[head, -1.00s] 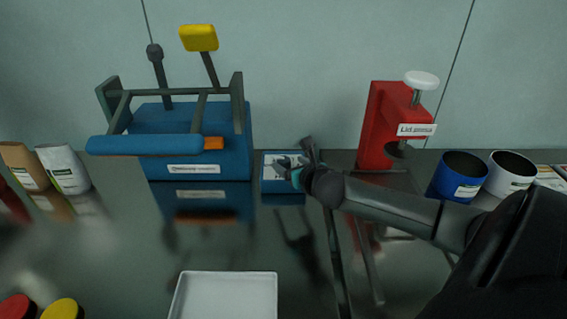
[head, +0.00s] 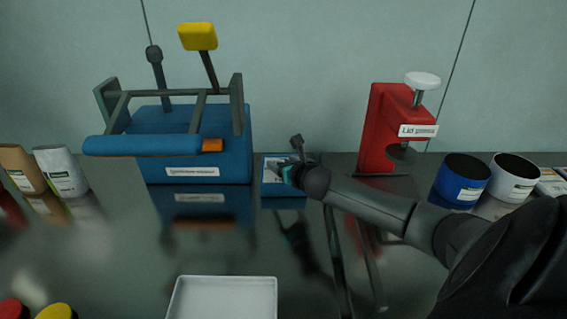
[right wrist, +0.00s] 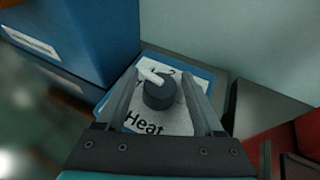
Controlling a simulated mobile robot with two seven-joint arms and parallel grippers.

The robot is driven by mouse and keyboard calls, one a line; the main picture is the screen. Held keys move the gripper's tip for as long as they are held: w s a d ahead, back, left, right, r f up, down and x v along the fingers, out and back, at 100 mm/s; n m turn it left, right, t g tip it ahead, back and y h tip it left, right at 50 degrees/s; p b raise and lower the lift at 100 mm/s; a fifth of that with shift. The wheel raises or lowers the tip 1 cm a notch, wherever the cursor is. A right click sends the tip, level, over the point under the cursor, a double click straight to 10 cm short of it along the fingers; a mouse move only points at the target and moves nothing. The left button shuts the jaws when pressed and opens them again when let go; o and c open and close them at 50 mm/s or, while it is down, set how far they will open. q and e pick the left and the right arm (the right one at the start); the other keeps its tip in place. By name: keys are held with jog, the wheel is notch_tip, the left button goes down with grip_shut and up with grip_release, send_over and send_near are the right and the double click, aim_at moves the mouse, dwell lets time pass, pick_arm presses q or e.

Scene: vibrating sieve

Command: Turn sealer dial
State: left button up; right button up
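The sealer dial (right wrist: 160,95) is a dark round knob with a white pointer. It sits on a white plate marked "Heat" on a small blue box (head: 284,189) beside the sealer. In the right wrist view the pointer aims to the upper left. My right gripper (right wrist: 166,95) is open, with one finger on each side of the dial; I cannot tell whether either finger touches it. The blue sealer (head: 200,145) has a padded blue bar, a dark frame and a yellow-topped lever. In the head view my right gripper (head: 282,172) covers the dial. My left gripper is not in view.
A red lid press (head: 378,130) stands to the right of the dial box. Blue (head: 461,180) and white (head: 512,178) cups stand further right. A white tray (head: 222,279) lies at the front. Pouches (head: 62,172) stand at the left.

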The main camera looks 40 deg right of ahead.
grip_shut()
dwell(0.3)
